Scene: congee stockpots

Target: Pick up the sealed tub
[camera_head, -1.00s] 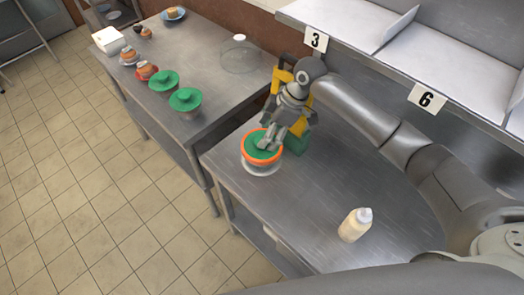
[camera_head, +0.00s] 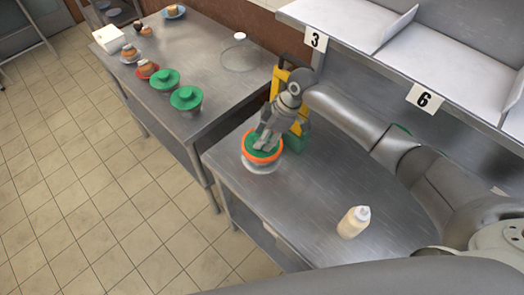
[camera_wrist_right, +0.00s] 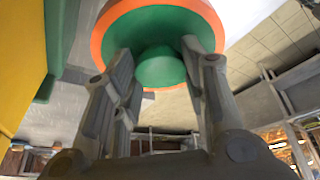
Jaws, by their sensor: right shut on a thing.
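The sealed tub (camera_head: 262,157) is a round tub with a green lid, an orange band round its rim and a pale lower part. It is at the left end of the near steel table. My right gripper (camera_head: 264,138) is over it from above, shut on the green knob of its lid. The right wrist view shows the fingers (camera_wrist_right: 159,75) on both sides of the knob, with the green lid and orange band (camera_wrist_right: 218,22) beyond. I cannot tell whether the tub's base touches the table. My left gripper is not in view.
A yellow and green object (camera_head: 297,88) stands close behind my right gripper. Two green-lidded bowls (camera_head: 186,99) (camera_head: 165,80) stand on the other table, with a clear dome (camera_head: 240,56). A shelf (camera_head: 350,28) overhangs the back.

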